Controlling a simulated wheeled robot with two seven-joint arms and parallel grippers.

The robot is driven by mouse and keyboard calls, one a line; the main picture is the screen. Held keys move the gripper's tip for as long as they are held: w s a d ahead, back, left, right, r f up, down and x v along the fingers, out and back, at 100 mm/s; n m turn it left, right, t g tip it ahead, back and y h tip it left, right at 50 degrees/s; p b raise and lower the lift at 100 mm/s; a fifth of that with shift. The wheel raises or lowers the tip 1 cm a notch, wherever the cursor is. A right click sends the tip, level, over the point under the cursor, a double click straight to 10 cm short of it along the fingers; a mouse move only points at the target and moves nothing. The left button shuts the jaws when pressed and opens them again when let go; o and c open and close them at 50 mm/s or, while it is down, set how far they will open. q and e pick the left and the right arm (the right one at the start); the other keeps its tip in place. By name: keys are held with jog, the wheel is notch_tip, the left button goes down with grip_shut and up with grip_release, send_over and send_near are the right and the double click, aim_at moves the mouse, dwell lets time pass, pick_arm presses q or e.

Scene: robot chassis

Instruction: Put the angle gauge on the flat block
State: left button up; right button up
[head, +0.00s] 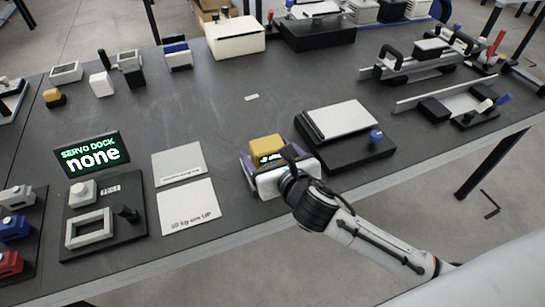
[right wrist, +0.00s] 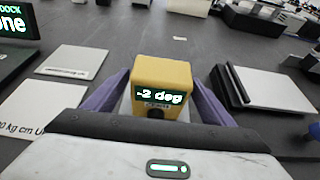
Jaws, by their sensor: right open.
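The angle gauge (head: 266,146) is a yellow box with a lit display, near the middle front of the table. In the right wrist view the angle gauge (right wrist: 162,72) reads "-2 deg". My right gripper (head: 268,158) is open, with its purple fingers on either side of the gauge. Gaps show between the fingers and the gauge; its underside is hidden. A flat light-grey plate (head: 342,119) on a black base lies just right of it, with a blue knob at the base's front right; I cannot tell if it is the flat block. My left gripper is not in view.
Two pale cards (head: 188,208) lie left of my right gripper. Beyond them stands a servo dock sign (head: 92,154) reading "none", by a black board (head: 130,225). White and black boxes (head: 236,38) stand at the back. The table's middle is mostly clear.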

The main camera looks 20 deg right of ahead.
jog(key=v, duration=1.2)
jog(key=shift+p, duration=0.35)
